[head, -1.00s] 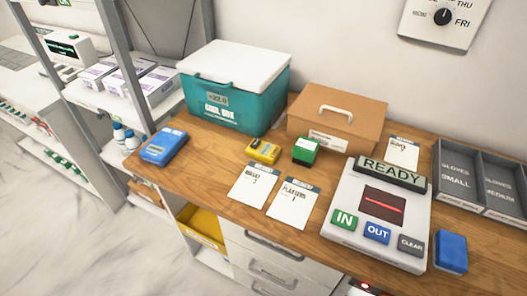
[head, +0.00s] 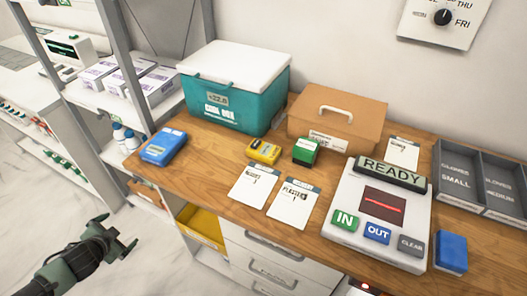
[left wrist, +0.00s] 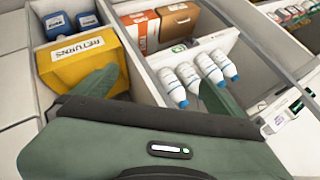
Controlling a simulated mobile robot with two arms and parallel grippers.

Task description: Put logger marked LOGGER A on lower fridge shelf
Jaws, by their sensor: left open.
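No label reading LOGGER A is legible. A yellow device (head: 263,151) with a small dark display lies on the wooden counter, in front of the cool box. A blue device (head: 163,147) with a small display lies at the counter's left end. I cannot tell which, if either, is LOGGER A. My left gripper (head: 118,233) is open and empty over the floor at lower left, left of the counter and apart from both devices. Its fingers also show in the left wrist view (left wrist: 158,80), above shelves of stock. My right gripper is not in view. I cannot identify a fridge shelf.
A teal cool box (head: 232,97) and a brown case (head: 337,118) stand at the back. A green box (head: 305,152), cards, a READY scanner (head: 345,205) and a blue block (head: 450,251) share the counter. A yellow RETURNS bin (left wrist: 82,62) and white bottles (left wrist: 188,80) sit below.

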